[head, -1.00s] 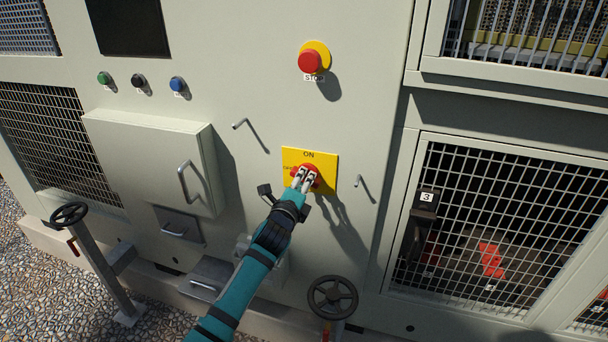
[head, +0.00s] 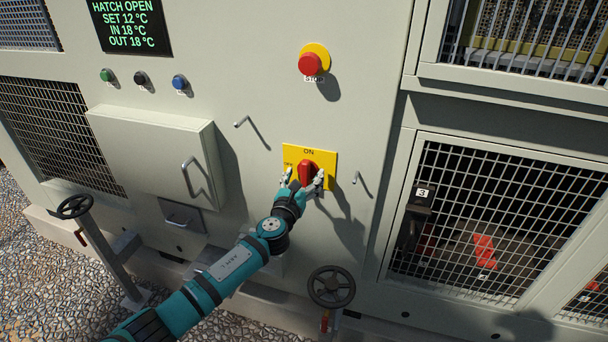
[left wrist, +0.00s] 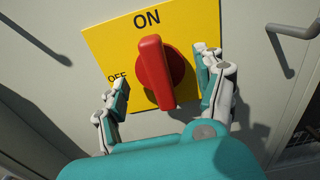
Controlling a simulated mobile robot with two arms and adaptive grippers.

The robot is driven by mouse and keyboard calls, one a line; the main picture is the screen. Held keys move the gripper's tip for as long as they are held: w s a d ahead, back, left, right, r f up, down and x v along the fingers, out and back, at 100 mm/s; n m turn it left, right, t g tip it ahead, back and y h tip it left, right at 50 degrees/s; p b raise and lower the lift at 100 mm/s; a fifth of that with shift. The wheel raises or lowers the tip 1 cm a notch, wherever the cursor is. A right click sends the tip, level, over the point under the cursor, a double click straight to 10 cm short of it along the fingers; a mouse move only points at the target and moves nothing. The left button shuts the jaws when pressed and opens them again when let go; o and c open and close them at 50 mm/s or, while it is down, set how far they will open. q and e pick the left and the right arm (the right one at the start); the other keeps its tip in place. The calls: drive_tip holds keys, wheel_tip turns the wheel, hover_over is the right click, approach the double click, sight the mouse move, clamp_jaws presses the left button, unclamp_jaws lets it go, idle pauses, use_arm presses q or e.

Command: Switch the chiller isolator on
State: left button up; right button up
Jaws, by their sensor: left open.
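The isolator is a red rotary handle (head: 307,172) on a yellow plate (head: 322,157) fixed to the chiller's front panel. In the left wrist view, the red handle (left wrist: 154,72) stands upright, its upper end toward the word ON on the yellow plate (left wrist: 95,45); OFF is at the left. My left gripper (head: 304,182) is open in front of the plate, one finger on each side of the handle. In the left wrist view, both fingers of the left gripper (left wrist: 166,88) are apart from the handle. The display (head: 130,25) is lit and reads HATCH OPEN, with several temperatures. My right gripper is not in view.
A red STOP button (head: 310,64) is above the isolator. Small bracket handles flank the plate. A grey box (head: 150,150) juts out at the left, and a handwheel (head: 332,287) sits below. A mesh panel (head: 500,210) is at the right.

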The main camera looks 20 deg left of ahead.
use_arm(q)
drive_tip(key=shift+s+p, duration=0.3)
drive_tip(key=shift+s, duration=0.05)
drive_tip(key=s+p, duration=0.2)
drive_tip(key=s, duration=0.4)
drive_tip(key=shift+s, duration=0.15)
drive_tip(key=shift+a, duration=0.1)
